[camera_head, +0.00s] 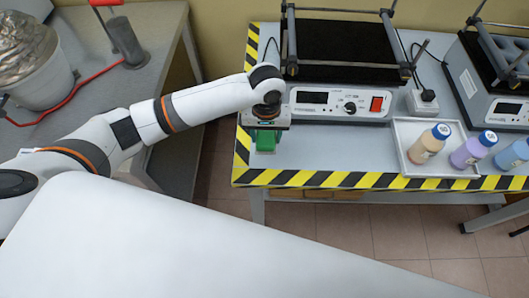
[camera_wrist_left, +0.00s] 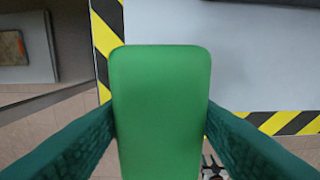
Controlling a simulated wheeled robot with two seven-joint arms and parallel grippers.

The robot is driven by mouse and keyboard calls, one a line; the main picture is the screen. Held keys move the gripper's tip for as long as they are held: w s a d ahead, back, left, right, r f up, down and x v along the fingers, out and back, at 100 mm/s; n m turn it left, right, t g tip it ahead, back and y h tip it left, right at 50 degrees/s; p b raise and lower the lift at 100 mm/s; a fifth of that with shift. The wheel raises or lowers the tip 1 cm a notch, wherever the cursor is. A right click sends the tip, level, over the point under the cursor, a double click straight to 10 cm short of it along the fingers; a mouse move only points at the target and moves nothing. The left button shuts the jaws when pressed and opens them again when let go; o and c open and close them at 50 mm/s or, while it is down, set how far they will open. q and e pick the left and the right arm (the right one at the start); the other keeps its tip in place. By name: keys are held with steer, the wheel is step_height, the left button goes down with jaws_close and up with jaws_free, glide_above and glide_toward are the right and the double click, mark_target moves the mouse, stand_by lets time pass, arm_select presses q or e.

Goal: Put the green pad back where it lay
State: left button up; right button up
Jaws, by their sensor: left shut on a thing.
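The green pad (camera_wrist_left: 161,110) fills the middle of the left wrist view, upright between the two dark green fingers of my left gripper (camera_wrist_left: 160,135). The fingers are shut on its sides. In the head view the green pad (camera_head: 265,141) shows just below my left gripper (camera_head: 266,130), at the front left corner of the grey table (camera_head: 320,150). I cannot tell whether the pad touches the table top. My right gripper is not in view.
A device with a black top (camera_head: 345,45) stands behind the gripper. Yellow-black tape (camera_head: 340,180) marks the table edge. The table top between pad and tray is clear.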

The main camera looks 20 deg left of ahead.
mark_target(264, 143)
arm_select(q)
steer(key=f, duration=0.4)
steer(key=shift+s+a+f, duration=0.1)
steer(key=shift+a, duration=0.1)
steer(key=shift+f, duration=0.6)
step_height(264, 143, down, 3)
steer(key=shift+r, duration=0.1)
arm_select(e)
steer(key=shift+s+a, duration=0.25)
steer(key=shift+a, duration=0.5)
arm_select(q)
steer(key=o, duration=0.9)
steer(key=shift+o, duration=0.2)
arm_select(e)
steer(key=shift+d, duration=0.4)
